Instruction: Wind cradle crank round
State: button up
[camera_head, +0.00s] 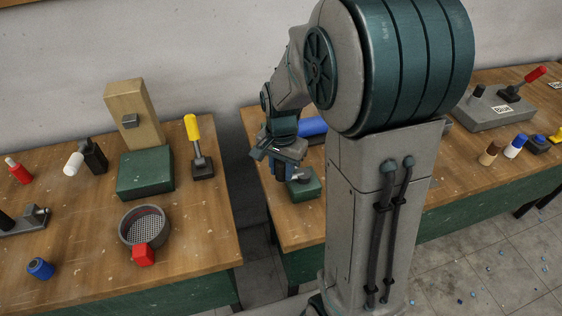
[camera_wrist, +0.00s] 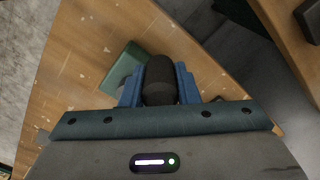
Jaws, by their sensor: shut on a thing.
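My gripper (camera_head: 283,170) reaches down over the middle table beside a green block-shaped base (camera_head: 308,190). In the wrist view its blue fingers (camera_wrist: 159,86) are shut on a dark, rounded crank handle (camera_wrist: 160,72), one finger on each side. The green base also shows in the wrist view (camera_wrist: 122,66), just beyond the left finger. A blue cylinder (camera_head: 313,126) lies behind the gripper, partly hidden by my arm. How the crank joins the base is hidden by the gripper.
The left table (camera_head: 205,235) holds a yellow-handled lever (camera_head: 193,130), a green block (camera_head: 146,173) with a wooden upright, and a round sieve (camera_head: 145,225). A gap separates it from the middle table. A grey lever block (camera_head: 490,112) stands at right.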

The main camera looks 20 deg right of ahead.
jog(key=shift+s, duration=0.15)
jog(key=o, duration=0.9)
jog(key=shift+o, duration=0.2)
notch_tip(320, 180, up, 14)
jog(key=shift+b, duration=0.35)
jog(key=s+f+n+t, duration=0.3)
jog(key=s+n, duration=0.6)
jog(key=s, duration=0.5)
jog(key=shift+s+a+f, duration=0.15)
jog(key=shift+f, duration=0.55)
